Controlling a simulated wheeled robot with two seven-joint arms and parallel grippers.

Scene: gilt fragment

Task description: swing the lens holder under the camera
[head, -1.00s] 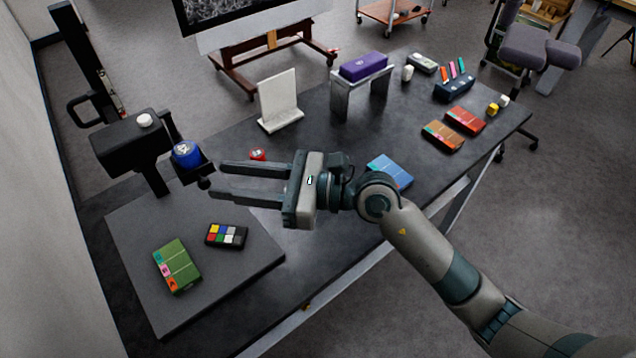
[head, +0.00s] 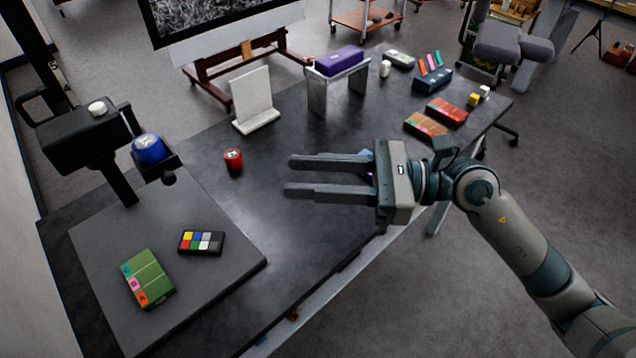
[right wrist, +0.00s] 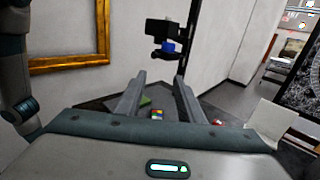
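The camera (head: 75,140) is a black box with a white knob, on a dark column above a grey base board (head: 215,275). The lens holder (head: 172,162) is a small black arm with a round knob and a blue cylinder (head: 148,150) in it. It sits out to the right of the camera box, beside it. In the right wrist view the camera (right wrist: 165,28) shows above the blue cylinder (right wrist: 167,47). My right gripper (head: 288,175) is open and empty, to the right of the lens holder and apart from it. Its fingers also show in the right wrist view (right wrist: 160,77). My left gripper is not in view.
A red can (head: 233,160) stands between the lens holder and my right gripper. A green box (head: 148,278) and a colour chart (head: 201,242) lie on the board. A white stand (head: 252,100) and a purple box (head: 339,60) are farther back. The table's middle is clear.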

